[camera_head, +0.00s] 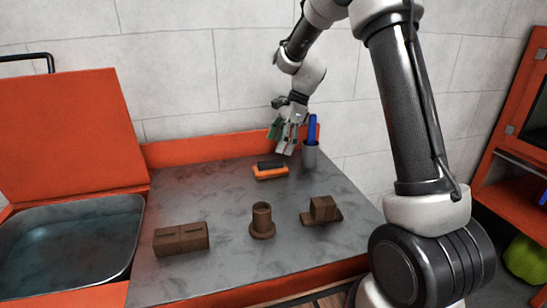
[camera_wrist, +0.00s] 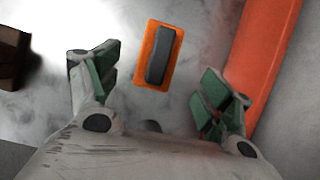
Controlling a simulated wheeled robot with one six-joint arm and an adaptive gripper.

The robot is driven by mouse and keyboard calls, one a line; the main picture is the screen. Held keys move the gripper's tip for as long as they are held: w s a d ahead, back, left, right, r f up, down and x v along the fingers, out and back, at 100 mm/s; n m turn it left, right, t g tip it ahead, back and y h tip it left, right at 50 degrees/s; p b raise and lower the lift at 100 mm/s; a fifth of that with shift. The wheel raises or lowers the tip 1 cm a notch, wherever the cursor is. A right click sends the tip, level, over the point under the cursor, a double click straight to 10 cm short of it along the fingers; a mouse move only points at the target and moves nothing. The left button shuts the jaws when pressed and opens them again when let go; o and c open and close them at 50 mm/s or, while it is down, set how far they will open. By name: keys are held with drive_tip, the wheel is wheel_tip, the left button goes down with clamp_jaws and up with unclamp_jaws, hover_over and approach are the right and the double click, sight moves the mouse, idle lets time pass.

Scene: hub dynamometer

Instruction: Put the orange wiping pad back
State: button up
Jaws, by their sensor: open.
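The orange wiping pad (camera_head: 270,174) lies on the grey worktop (camera_head: 190,195) near its back edge, with a dark grip block on top. In the wrist view the pad (camera_wrist: 142,68) lies ahead of and between the spread fingers, apart from both. My gripper (camera_head: 285,146) is open and empty, above the worktop just behind and right of the pad. In the wrist view my gripper (camera_wrist: 155,90) shows green finger pads wide apart.
A cup with blue and red items (camera_head: 310,153) stands close right of my gripper. Brown blocks (camera_head: 181,239), a brown flanged cylinder (camera_head: 262,221) and a brown stepped block (camera_head: 322,210) stand in front. A basin (camera_head: 75,245) is at left. An orange rim (camera_wrist: 262,45) borders the back.

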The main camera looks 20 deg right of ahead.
drive_tip(key=s+d+r+n+t+h, duration=0.1)
drive_tip(key=s+d+r+n, duration=0.25)
drive_tip(key=s+r, duration=0.4)
drive_tip(key=s+d+r+n+t+h, duration=0.1)
drive_tip(key=s+d+r+n, duration=0.25)
drive_tip(key=s+r, duration=0.4)
drive_tip(key=s+d+n+t+h, duration=0.1)
drive_tip(key=s+d+n, duration=0.1)
drive_tip(key=s+n, duration=0.3)
drive_tip(key=s+d+f+n+t+h, duration=0.1)
drive_tip(key=s+n, duration=0.5)
drive_tip(key=s, duration=0.8)
drive_tip(key=shift+d+f+h, duration=0.3)
drive_tip(key=shift+d, duration=0.6)
